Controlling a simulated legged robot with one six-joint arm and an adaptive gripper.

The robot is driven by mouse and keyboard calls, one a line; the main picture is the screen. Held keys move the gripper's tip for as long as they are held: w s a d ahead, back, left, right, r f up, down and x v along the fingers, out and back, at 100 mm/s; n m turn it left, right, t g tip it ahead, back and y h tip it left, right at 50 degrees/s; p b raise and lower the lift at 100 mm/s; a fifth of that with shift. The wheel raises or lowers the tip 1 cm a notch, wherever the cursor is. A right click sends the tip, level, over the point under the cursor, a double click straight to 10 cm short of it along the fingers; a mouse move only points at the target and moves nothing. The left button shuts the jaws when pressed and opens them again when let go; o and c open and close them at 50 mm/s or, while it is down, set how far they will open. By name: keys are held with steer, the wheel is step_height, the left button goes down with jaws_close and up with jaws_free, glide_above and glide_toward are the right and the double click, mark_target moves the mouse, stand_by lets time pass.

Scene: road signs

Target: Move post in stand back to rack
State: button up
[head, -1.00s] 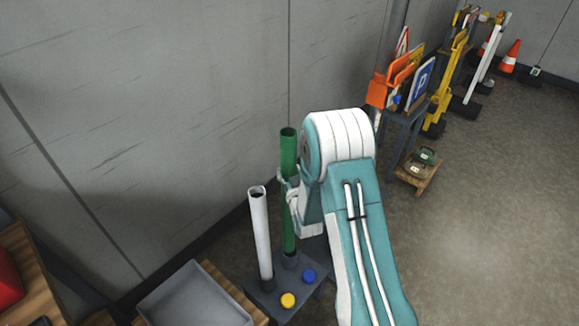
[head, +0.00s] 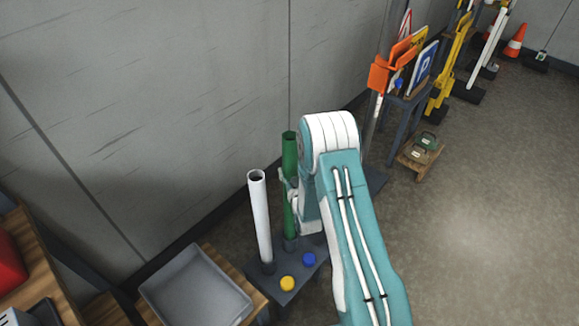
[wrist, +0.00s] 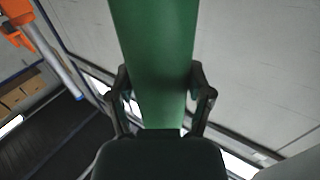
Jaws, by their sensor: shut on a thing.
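My gripper (head: 287,190) is shut on a green post (head: 290,150), which stands about upright beside a white post (head: 259,215). The wrist view shows the green post (wrist: 155,60) between my two fingers. The green post's lower end is at the dark grey stand (head: 283,268); I cannot tell whether it is seated in the stand or just clear of it. The white post stands on the same stand, near a yellow disc (head: 288,284) and a blue disc (head: 309,259). I cannot tell which object is the rack.
A grey tray (head: 195,288) lies on a wooden surface at lower left. A grey wall is close behind the posts. At right are a table with road signs (head: 425,65), a low wooden stool (head: 419,153) and traffic cones (head: 516,40).

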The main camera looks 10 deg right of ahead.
steer(key=shift+f, duration=2.35)
steer(key=o, duration=1.3)
steer(key=shift+f, duration=0.1)
steer(key=shift+s, duration=0.1)
steer(key=s, duration=1.1)
steer(key=shift+s+d, duration=0.2)
steer(key=shift+s, duration=0.2)
steer(key=shift+w, duration=0.1)
